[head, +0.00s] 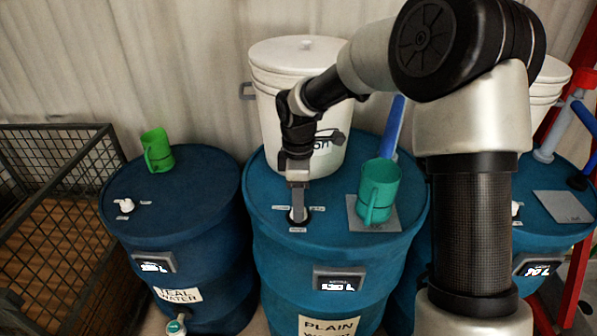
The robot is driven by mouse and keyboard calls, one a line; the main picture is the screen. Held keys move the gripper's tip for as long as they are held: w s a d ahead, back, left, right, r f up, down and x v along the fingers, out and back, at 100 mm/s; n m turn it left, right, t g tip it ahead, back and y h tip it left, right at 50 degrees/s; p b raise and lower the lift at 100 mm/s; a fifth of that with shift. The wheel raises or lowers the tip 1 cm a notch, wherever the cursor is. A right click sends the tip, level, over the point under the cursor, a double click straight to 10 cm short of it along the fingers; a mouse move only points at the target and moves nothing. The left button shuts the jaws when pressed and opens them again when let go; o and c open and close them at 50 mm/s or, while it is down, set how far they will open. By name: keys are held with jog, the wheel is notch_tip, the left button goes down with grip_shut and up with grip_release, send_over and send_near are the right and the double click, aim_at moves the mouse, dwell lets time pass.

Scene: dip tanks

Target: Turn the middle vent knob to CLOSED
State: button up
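The middle vent knob sits on the lid of the middle blue drum (262,185), near the front edge. My gripper (298,210) points straight down over it and hides the knob almost wholly. Only a dark round base (297,219) shows around the fingertips. Small white labels lie to the left, right and front of it, too small to read. I see the fingers edge-on, so I cannot tell whether they are shut on the knob or which way it points.
A teal jug (378,192) stands on a grey plate right of my gripper. A white bucket (290,60) stands behind. The left drum (200,180) carries a white knob (126,205) and a green jug (157,151). A wire-sided crate (50,190) is at far left.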

notch_tip(320, 180, up, 16)
dwell(0.3)
jog(key=s+d+r+m+t, duration=0.3)
jog(key=s+d+r+m, duration=0.3)
jog(key=s+d+m, duration=0.5)
jog(key=s+d+f+m+t, duration=0.2)
jog(key=s+m, duration=0.4)
jog(key=s, duration=0.6)
jog(key=shift+s+d+m+t+p, duration=0.3)
jog(key=shift+d+m, duration=0.1)
jog(key=shift+d, duration=0.2)
jog(key=shift+f, duration=0.1)
